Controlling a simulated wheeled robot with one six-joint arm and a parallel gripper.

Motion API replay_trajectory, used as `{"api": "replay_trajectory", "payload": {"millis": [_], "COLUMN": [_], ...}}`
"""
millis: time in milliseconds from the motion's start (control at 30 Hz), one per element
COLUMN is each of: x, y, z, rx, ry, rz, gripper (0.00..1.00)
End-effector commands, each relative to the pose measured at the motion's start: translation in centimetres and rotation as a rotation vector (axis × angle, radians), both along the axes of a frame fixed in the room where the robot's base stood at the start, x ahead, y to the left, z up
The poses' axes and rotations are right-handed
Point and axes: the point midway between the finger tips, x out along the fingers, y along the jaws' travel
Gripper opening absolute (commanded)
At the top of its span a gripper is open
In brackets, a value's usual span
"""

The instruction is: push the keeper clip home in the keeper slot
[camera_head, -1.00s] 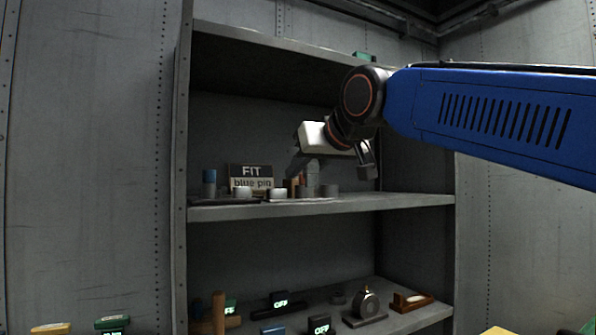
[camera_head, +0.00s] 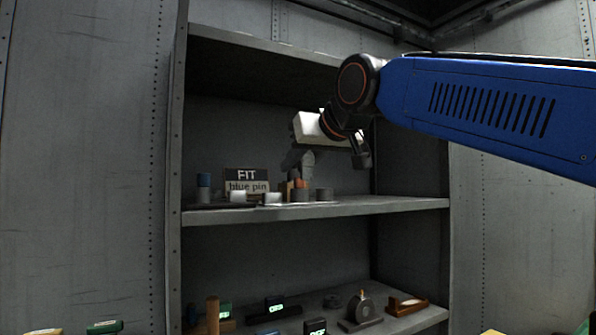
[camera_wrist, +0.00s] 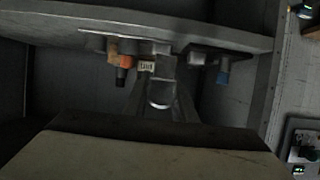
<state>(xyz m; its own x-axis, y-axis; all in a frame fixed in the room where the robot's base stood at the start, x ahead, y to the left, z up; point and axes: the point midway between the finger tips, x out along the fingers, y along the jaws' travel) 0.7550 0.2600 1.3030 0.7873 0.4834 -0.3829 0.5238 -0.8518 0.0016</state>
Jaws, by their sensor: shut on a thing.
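My gripper (camera_head: 298,170) points down over the right part of the fixture on the middle shelf. In the wrist view its grey fingers (camera_wrist: 160,82) are shut on a small piece, most likely the keeper clip, whose outline is mostly hidden between them. An orange piece (camera_head: 301,184) shows at a dark grey cylinder (camera_head: 300,195) just below the fingers; the orange piece also shows beside the fingers in the wrist view (camera_wrist: 125,61). A tan block (camera_head: 289,188) stands close by. I cannot make out the keeper slot, nor whether the held piece touches it.
A sign reading "FIT blue pin" (camera_head: 246,181) stands behind the fixture. A blue-topped cylinder (camera_head: 204,181) and white cylinders (camera_head: 238,196) stand to the left. The middle shelf (camera_head: 400,204) is clear at right. The lower shelf holds several items, including a dial device (camera_head: 361,309).

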Motion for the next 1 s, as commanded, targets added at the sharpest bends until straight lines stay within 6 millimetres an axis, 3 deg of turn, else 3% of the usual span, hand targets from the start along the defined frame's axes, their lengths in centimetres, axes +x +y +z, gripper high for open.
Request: {"api": "replay_trajectory", "payload": {"millis": [233, 267, 367, 667, 1000], "x": [0.0, 0.0, 0.0, 0.4, 3.8], "y": [0.0, 0.0, 0.0, 0.4, 4.5], "z": [0.2, 0.2, 0.2, 0.7, 5.3], "rx": [0.0, 0.0, 0.0, 0.0, -0.01], "ry": [0.0, 0.0, 0.0, 0.0, 0.0], "rz": [0.0, 0.0, 0.0, 0.001, 0.007], "gripper": [0.0, 0.22, 0.0, 0.0, 0.0]}}
